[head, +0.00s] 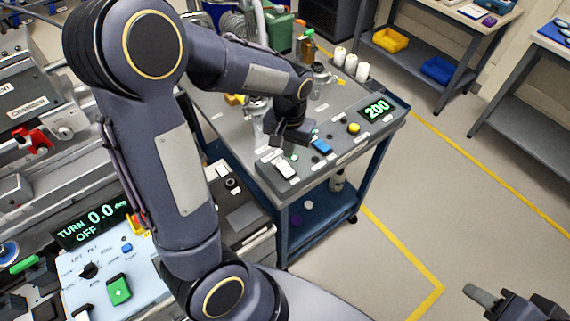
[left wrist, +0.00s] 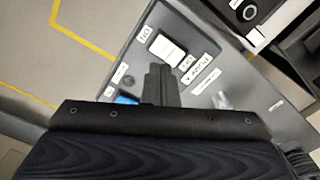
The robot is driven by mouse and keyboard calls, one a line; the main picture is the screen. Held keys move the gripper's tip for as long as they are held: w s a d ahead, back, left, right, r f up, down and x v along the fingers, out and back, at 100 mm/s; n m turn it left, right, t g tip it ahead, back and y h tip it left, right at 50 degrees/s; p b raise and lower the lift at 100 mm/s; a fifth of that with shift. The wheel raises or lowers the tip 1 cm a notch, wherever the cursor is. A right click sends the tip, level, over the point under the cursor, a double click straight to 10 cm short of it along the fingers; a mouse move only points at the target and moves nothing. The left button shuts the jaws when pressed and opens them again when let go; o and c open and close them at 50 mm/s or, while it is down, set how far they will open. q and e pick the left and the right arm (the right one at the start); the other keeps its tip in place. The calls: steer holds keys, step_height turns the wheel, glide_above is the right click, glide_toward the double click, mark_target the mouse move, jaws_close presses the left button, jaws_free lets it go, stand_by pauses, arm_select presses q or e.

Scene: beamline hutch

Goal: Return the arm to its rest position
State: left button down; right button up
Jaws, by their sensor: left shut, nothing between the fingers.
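My left arm comes in from the left in the head view and bends over the cart. Its gripper (head: 290,138) is above the grey top panel of the cart (head: 235,125), near a white switch (head: 286,168) and a blue button (head: 321,146). In the left wrist view the left gripper's fingers (left wrist: 161,84) are together and empty, just beside the white switch (left wrist: 166,47). I cannot tell whether they touch the panel. Part of my right gripper (head: 484,296) shows at the lower right of the head view, over the floor; its jaw opening is not clear.
The cart's panel carries a yellow knob (head: 354,127) and a green display reading 200 (head: 375,109). White cylinders (head: 350,63) stand at its back. A control box (head: 95,285) with a display reading TURN OFF 0.0 is at lower left. The floor (head: 470,180) to the right is clear.

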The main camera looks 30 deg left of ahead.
stand_by(0.3)
arm_select(q)
steer(key=s+d+r+t+h, duration=0.2)
steer(key=s+r, duration=0.2)
steer(key=s, duration=0.4)
steer(key=s+d+r+t+h, duration=0.1)
steer(key=s+d+r+t, duration=0.1)
steer(key=s+r, duration=0.3)
steer(key=s+t, duration=0.1)
steer(key=s, duration=0.3)
steer(key=shift+r+t+h, duration=0.2)
steer(key=shift+t+h, duration=0.1)
steer(key=shift+h, duration=0.1)
